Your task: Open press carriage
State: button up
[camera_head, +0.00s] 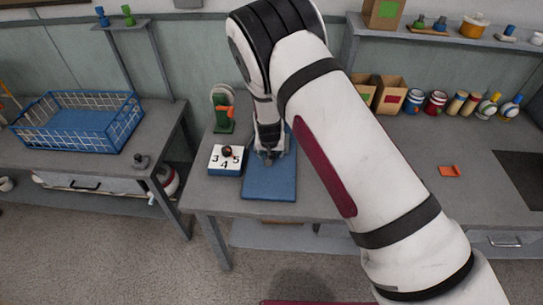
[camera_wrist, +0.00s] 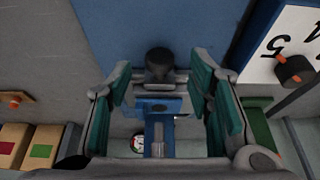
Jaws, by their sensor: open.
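The press shows in the head view as a flat blue base plate (camera_head: 270,185) on the grey table, with its upper part largely hidden behind my arm and gripper. My gripper (camera_head: 268,156) is low over the plate's far end. In the wrist view my gripper (camera_wrist: 160,82) is open, with teal pads on both sides. A dark rounded knob (camera_wrist: 159,60) lies between or just past the fingertips, and I see no pad clearly touching it. A blue block (camera_wrist: 153,106) and a metal rod (camera_wrist: 158,140) also show between the fingers. I cannot tell the carriage's exact position.
A white dial block (camera_head: 225,160) with numbers and a dark knob stands just left of the plate. A green stand (camera_head: 223,112) with an orange part is behind it. Cardboard boxes (camera_head: 389,95) and several jars are right of my arm. An orange piece (camera_head: 449,171) lies farther right.

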jog(key=shift+x, duration=1.85)
grip_shut()
